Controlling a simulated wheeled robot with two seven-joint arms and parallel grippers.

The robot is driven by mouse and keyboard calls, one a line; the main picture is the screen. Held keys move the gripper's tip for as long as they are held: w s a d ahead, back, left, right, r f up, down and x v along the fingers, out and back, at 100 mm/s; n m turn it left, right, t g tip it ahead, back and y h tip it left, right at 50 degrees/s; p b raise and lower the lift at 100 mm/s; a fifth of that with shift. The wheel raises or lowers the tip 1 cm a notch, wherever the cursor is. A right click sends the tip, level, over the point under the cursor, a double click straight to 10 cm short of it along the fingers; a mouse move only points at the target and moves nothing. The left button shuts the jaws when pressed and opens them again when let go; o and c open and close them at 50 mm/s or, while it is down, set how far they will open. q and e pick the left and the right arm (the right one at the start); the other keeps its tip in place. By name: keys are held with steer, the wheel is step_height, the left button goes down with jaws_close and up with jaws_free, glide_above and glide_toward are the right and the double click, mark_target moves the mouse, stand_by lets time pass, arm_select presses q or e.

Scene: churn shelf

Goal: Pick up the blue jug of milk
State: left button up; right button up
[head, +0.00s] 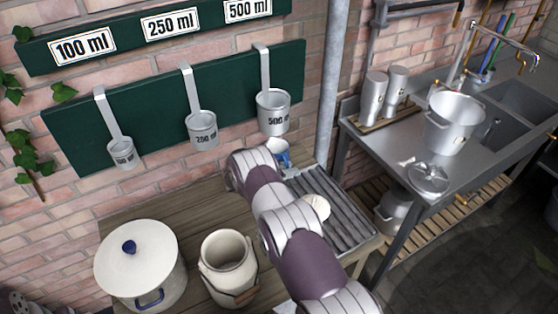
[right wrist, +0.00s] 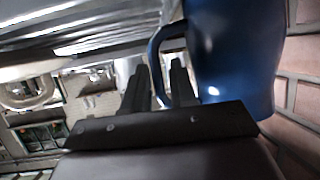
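The blue jug (right wrist: 235,50) fills the upper right of the right wrist view, close up, with its curved handle on its left side. In the head view only a small blue part of the jug (head: 284,158) shows behind my right arm, below the 500 ml ladle. My right gripper (right wrist: 159,68) is open, its two dark fingers apart, with the jug's handle between them. Whether a finger touches the handle is unclear. In the head view my right arm hides the gripper. My left gripper is in neither view.
A lidded white pot (head: 140,262) and a cream milk can (head: 228,266) stand on the wooden table. Ladles hang on the green board (head: 238,88) above. A metal sink bench stands at right.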

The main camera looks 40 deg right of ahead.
steer(key=shift+a, duration=0.15)
jaws_close()
steer(key=shift+r, duration=0.1)
steer(key=shift+r, duration=0.1)
steer(key=shift+r+b, duration=0.3)
steer(key=shift+r, duration=0.5)
steer(key=s+d+r+b, duration=0.2)
steer(key=s+d+r, duration=0.4)
steer(key=s+r, duration=0.3)
steer(key=shift+s+d, duration=0.25)
steer(key=shift+s, duration=0.15)
steer(key=shift+r, duration=0.1)
stand_by(1.6)
